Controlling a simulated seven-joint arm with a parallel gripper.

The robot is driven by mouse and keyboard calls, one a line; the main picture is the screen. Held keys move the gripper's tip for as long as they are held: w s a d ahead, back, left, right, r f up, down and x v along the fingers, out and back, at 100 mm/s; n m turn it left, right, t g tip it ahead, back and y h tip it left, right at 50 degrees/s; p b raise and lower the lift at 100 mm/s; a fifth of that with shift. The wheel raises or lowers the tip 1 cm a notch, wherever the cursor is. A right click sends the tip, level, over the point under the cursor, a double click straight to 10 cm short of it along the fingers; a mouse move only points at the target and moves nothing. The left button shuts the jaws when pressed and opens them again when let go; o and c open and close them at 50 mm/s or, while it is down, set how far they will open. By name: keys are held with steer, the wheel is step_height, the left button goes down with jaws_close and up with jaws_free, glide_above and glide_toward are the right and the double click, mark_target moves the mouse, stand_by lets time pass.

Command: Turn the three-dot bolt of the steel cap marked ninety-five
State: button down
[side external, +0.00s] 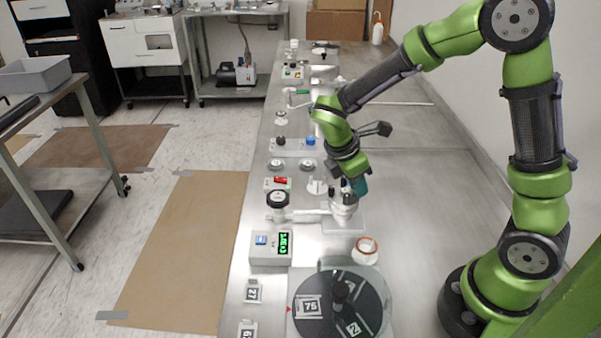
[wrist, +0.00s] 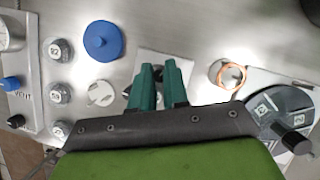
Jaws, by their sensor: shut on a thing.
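My gripper (side external: 346,198) points down over a pale steel fitting (side external: 343,215) on the bench. In the wrist view my gripper's teal fingers (wrist: 157,70) are nearly together, with a small dark piece between them above a pale square plate (wrist: 181,67). What they grip is mostly hidden, and I cannot tell whether it is the three-dot bolt. Round steel caps with small tags (wrist: 60,93) stand in a row at the left of the wrist view. Their markings are too small to read, and I cannot make out a ninety-five.
A glass-covered turntable (side external: 370,318) with a black knob and a copper ring (side external: 367,244) lie in front. A box with a green display (side external: 270,248) stands at the left. The wrist view shows a blue disc (wrist: 105,41). The bench is bare toward my base.

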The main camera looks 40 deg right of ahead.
steer(key=shift+a+n+t, duration=0.1)
steer(key=shift+n+t, duration=0.5)
steer(key=shift+n, duration=0.9)
steer(key=c, duration=1.4)
jaws_free()
steer(key=s+v, duration=0.1)
steer(key=v, duration=1.6)
steer(key=shift+w+a, duration=0.15)
steer(key=shift+w, duration=0.15)
